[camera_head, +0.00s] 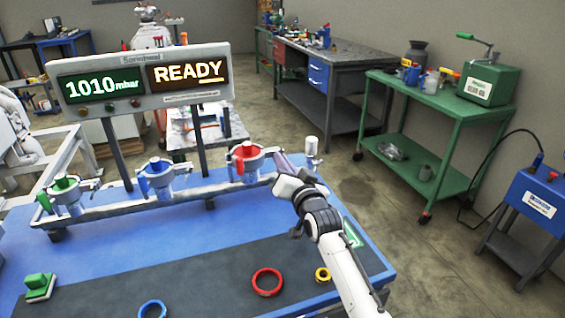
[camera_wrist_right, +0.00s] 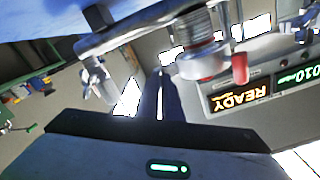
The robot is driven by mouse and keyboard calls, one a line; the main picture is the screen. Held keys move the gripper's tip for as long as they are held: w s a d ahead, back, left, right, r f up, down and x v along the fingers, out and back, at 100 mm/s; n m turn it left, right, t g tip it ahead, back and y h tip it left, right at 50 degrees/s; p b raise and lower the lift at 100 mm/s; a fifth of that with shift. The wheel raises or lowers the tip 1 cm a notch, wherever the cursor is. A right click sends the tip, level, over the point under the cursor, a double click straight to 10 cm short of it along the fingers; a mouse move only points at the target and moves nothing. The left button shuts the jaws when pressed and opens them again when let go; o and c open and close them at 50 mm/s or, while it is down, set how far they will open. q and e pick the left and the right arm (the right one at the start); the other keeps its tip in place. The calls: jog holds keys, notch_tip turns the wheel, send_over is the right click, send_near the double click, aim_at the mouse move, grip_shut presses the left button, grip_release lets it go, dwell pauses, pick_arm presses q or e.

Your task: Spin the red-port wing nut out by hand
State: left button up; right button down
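The red port (camera_head: 248,163) is the rightmost of three ports on the grey rail, with a red knob on top and a red handle at its left. In the right wrist view, which looks tilted over, the red port's fitting (camera_wrist_right: 205,58) hangs at the upper middle with red parts beside it. My right gripper (camera_head: 284,168) is just right of the red port in the head view, apparently apart from it. Its dark fingers (camera_wrist_right: 161,88) look close together, with a bright strip between them; their opening is unclear. The wing nut itself is hard to make out. My left gripper is out of view.
A blue port (camera_head: 158,180) and a green port (camera_head: 66,194) stand left along the rail (camera_head: 110,211). The display (camera_head: 145,75) reads 1010 mbar, READY.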

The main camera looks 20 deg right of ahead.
jog(key=shift+n, duration=0.4)
jog(key=n+p, duration=0.2)
jog(key=n, duration=2.1)
jog(key=shift+d+r+n, duration=0.1)
jog(key=shift+n, duration=0.3)
dwell(0.3)
jog(key=c, duration=2)
grip_release()
